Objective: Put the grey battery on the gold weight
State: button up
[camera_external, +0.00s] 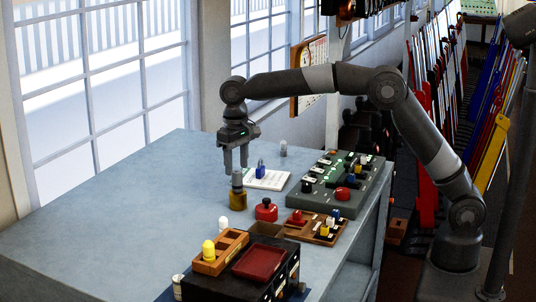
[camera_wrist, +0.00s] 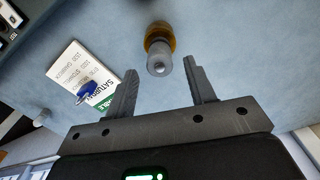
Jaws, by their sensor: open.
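The grey battery (camera_external: 237,179) stands upright on top of the gold weight (camera_external: 238,201), on the blue-grey table. In the wrist view the battery (camera_wrist: 158,64) shows its round end towards me, with the gold weight (camera_wrist: 160,34) behind it. My gripper (camera_external: 236,170) points down over the battery with its fingers apart. In the wrist view the battery's end lies between the open fingertips (camera_wrist: 161,68), with a gap on each side. I cannot tell how far the fingertips reach down beside it.
A white printed card (camera_external: 268,180) with a blue object (camera_external: 261,172) lies behind the weight; a small grey cylinder (camera_external: 283,149) stands farther back. The green control panel (camera_external: 318,204) is right, a red-topped object (camera_external: 266,210) in front. The table's left side is clear.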

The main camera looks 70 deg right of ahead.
aim_at(238, 170)
notch_tip(238, 170, up, 7)
jog(key=s+d+r+t, duration=0.1)
jog(key=s+d+r, duration=0.1)
jog(key=s+d, duration=0.35)
jog(key=s+d+r+n+t, duration=0.1)
jog(key=s+d+r, duration=0.1)
jog(key=s, duration=0.6)
jog(key=s+d+r+t, duration=0.1)
jog(key=s+d+r, duration=0.15)
jog(key=s, duration=0.45)
jog(key=s+d+f+t, duration=0.1)
jog(key=s+d+f, duration=0.1)
jog(key=s, duration=0.4)
jog(key=s+d+f+n, duration=0.1)
jog(key=s+d+f, duration=0.1)
jog(key=s+f, duration=0.3)
jog(key=s+d+f+t, duration=0.1)
jog(key=s+f, duration=0.3)
jog(key=s, duration=0.4)
jog(key=shift+s+d+n+t, duration=0.3)
jog(key=shift+s+d, duration=0.05)
jog(key=shift+d, duration=0.1)
